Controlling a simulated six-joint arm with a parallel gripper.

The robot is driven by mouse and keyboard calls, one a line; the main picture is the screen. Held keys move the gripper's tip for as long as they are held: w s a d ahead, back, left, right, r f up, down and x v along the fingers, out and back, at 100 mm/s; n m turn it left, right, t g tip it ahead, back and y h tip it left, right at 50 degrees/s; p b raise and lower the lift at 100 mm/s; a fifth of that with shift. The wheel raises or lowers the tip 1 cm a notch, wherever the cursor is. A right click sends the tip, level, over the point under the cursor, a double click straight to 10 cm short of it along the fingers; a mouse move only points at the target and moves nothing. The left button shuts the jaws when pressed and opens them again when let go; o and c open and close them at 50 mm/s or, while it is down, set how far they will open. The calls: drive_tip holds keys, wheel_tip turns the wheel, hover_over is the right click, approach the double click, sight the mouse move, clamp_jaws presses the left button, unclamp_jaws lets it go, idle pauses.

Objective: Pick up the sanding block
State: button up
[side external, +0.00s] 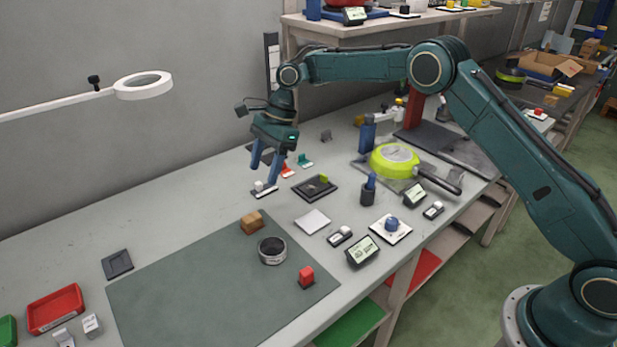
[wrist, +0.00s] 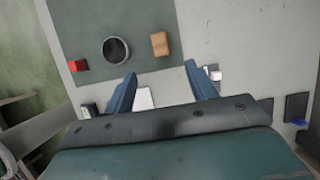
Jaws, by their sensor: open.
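The sanding block appears to be the tan-brown block (side external: 251,222) at the far edge of the grey-green mat (side external: 190,285). It also shows in the wrist view (wrist: 160,44), ahead of the fingers and roughly centred between them. My gripper (side external: 263,177) has two blue fingers pointing down, spread apart with nothing between them. In the side view it hangs above the table, behind and slightly right of the block, apart from it. The fingers also show in the wrist view (wrist: 160,70).
A dark round tin (side external: 272,251) stands close to the block on the mat. A red block (side external: 306,277) lies nearer the front. A white square (side external: 312,221) lies right of the mat. A lime-topped pan (side external: 394,160) sits further right. The mat's left part is clear.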

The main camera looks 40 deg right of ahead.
approach(251, 217)
drive_tip(key=shift+x, duration=2.45)
drive_tip(key=shift+x, duration=2.6)
drive_tip(key=c, duration=1.1)
